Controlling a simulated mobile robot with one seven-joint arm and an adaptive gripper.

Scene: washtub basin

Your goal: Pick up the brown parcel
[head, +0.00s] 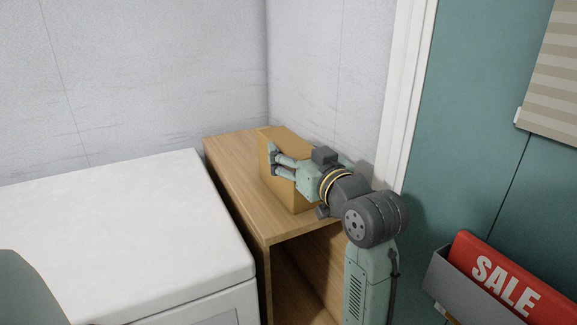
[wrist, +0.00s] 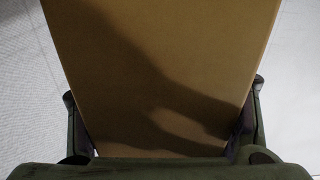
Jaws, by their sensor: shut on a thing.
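The brown parcel (head: 268,158) is a flat-sided cardboard box standing upright at the top of the wooden cabinet in the head view. It fills the middle of the wrist view (wrist: 165,60). My gripper (head: 274,160) reaches in from the right, and its fingers lie against the parcel. In the wrist view the fingers (wrist: 160,118) are on the left and right sides of the parcel, shut on it. I cannot tell whether the parcel's bottom touches the cabinet top. Part of the parcel is hidden behind my gripper and wrist.
The wooden cabinet (head: 228,160) has an open front and stands in the wall corner. A white appliance (head: 120,220) is close on its left. A white door frame (head: 408,90) and a green wall are at right. A grey box with a red SALE sign (head: 505,287) is at lower right.

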